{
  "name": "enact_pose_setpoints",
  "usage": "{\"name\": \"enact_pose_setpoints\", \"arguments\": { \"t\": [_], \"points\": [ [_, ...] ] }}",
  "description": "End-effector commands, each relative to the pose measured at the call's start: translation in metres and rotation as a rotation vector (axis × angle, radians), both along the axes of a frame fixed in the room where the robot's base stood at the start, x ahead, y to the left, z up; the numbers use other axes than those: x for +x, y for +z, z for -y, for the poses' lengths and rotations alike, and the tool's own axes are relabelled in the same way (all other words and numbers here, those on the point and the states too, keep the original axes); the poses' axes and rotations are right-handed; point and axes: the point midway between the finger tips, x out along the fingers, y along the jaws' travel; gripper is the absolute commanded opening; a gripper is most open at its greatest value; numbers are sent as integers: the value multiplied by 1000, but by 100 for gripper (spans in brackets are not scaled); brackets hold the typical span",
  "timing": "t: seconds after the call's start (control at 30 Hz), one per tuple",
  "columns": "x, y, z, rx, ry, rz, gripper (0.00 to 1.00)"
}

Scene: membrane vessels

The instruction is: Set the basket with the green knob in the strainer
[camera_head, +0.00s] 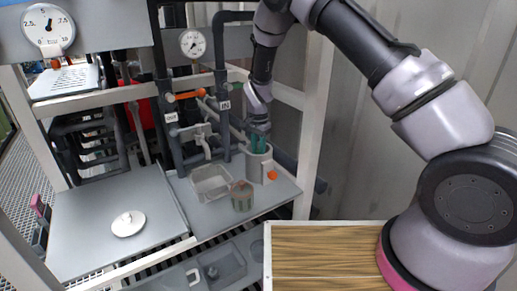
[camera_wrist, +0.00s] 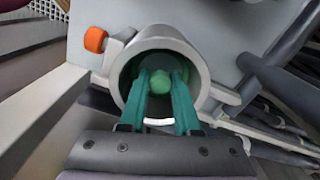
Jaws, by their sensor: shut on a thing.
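The strainer is a grey upright cylinder (camera_head: 258,168) on the grey bench, with an orange knob on its side. In the wrist view its open round rim (camera_wrist: 192,55) surrounds my fingertips. My gripper (camera_head: 259,143) points down into its mouth. In the wrist view my gripper's teal fingers (camera_wrist: 160,93) are shut on the green knob (camera_wrist: 160,80), inside the strainer's opening. The basket body under the knob is mostly hidden by the fingers and the strainer wall. I cannot tell whether it rests on the bottom.
A basket with a reddish knob (camera_head: 242,197) stands in front of the strainer. A light grey open tray (camera_head: 211,183) is to its left. A white round lid (camera_head: 128,223) lies on the left panel. Pipes and a white frame post stand close around the strainer.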

Motion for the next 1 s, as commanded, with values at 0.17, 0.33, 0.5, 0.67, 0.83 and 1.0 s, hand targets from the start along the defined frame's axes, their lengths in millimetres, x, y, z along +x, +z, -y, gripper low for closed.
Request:
{"name": "enact_pose_setpoints", "arguments": {
  "t": [0.17, 0.33, 0.5, 0.67, 0.83, 1.0],
  "points": [
    [0, -3, 0, 0, 0, 0, 0],
    [0, -4, 0, 0, 0, 0, 0],
    [0, -4, 0, 0, 0, 0, 0],
    [0, -5, 0, 0, 0, 0, 0],
    [0, -8, 0, 0, -1, 0, 0],
    [0, -8, 0, 0, 0, 0, 0]
  ]
}}
